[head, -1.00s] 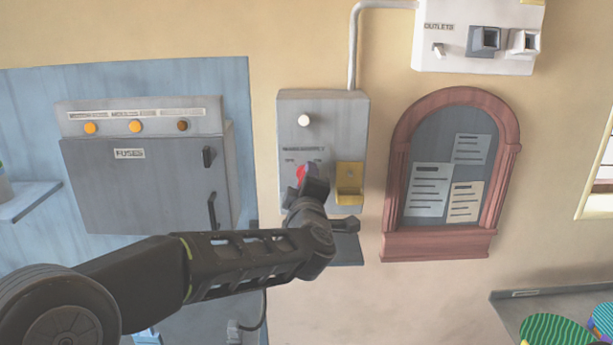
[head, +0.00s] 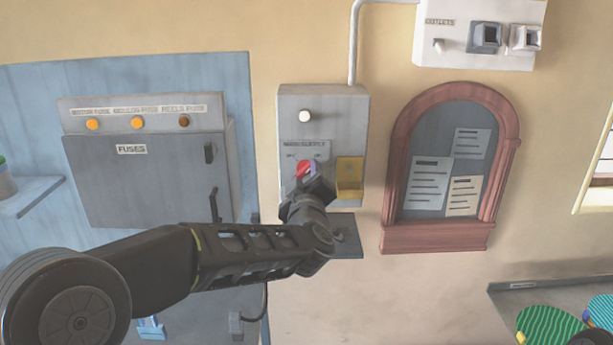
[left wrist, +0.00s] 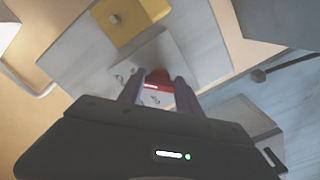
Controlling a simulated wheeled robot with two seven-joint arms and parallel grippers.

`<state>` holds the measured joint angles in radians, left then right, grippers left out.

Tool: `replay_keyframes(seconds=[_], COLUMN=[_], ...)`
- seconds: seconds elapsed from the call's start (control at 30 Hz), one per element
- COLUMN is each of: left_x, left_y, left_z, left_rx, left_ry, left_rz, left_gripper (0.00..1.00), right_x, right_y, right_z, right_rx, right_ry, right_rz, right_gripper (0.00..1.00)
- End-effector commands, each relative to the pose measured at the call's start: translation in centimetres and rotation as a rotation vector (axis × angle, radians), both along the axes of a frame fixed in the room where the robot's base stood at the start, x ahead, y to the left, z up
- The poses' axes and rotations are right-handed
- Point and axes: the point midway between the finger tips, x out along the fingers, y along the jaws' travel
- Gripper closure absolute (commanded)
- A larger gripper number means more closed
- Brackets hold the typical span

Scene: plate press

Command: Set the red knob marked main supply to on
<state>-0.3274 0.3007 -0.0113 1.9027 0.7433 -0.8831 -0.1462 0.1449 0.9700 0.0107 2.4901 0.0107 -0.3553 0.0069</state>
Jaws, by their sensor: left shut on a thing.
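The red knob (head: 303,168) sits on the grey main supply box (head: 322,105) on the wall, below a label plate (head: 305,145) whose small marks are hard to read. My left gripper (head: 311,172) is at the knob, and its fingers cover part of it. In the left wrist view the red knob (left wrist: 158,78) lies between the two fingers (left wrist: 157,90), which are shut on it. The knob's exact pointing direction is partly hidden. My right gripper is not in view.
A yellow holder (head: 349,180) is fixed just right of the knob, and a white button (head: 304,116) is above it. A grey fuse cabinet (head: 140,180) stands to the left. A red-framed notice board (head: 448,237) hangs to the right.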

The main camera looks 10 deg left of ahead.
Motion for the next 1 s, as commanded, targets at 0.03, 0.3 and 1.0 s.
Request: replay_keyframes(seconds=[0.03, 0.3, 1.0], left_x=[0.0, 0.0, -4.1], left_y=[0.0, 0.0, -1.1], left_z=[-0.2, -0.1, -0.2], left_rx=[0.003, 0.001, -0.001], left_ry=[0.003, 0.003, -0.001], left_rz=[-0.001, -0.001, -0.002], left_gripper=[0.99, 0.44, 0.37], right_x=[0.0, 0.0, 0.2], right_y=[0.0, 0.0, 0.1], right_z=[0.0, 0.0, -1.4], right_rx=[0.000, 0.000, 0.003], right_ry=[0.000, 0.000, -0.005], right_rz=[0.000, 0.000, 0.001], right_gripper=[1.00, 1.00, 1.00])
